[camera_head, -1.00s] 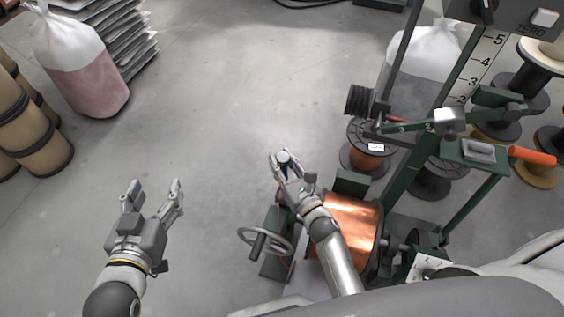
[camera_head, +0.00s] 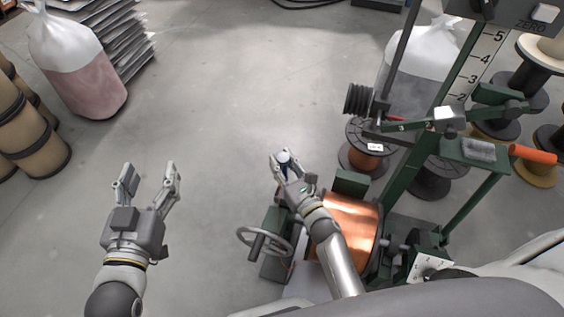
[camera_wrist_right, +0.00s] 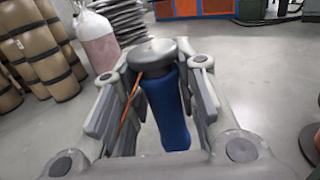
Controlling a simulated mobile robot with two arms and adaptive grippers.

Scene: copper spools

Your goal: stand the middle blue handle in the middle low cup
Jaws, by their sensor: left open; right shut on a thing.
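The blue handle (camera_wrist_right: 168,110) has a grey round cap (camera_wrist_right: 155,54) and stands roughly upright between the fingers of my right gripper (camera_wrist_right: 158,92) in the right wrist view. My right gripper is shut on it. In the head view my right gripper (camera_head: 285,170) is left of the copper-wound machine, and the handle's pale cap (camera_head: 283,156) shows between its fingers. My left gripper (camera_head: 148,180) is open and empty above bare floor at the left. I cannot make out any low cup in these frames.
A green machine with a copper spool (camera_head: 350,226) and a handwheel (camera_head: 264,241) stands beside my right arm. A post with a number scale (camera_head: 478,65) and an orange-handled lever (camera_head: 532,154) rise at the right. Open floor (camera_head: 220,90) lies ahead. A clear bag (camera_head: 80,75) stands back left.

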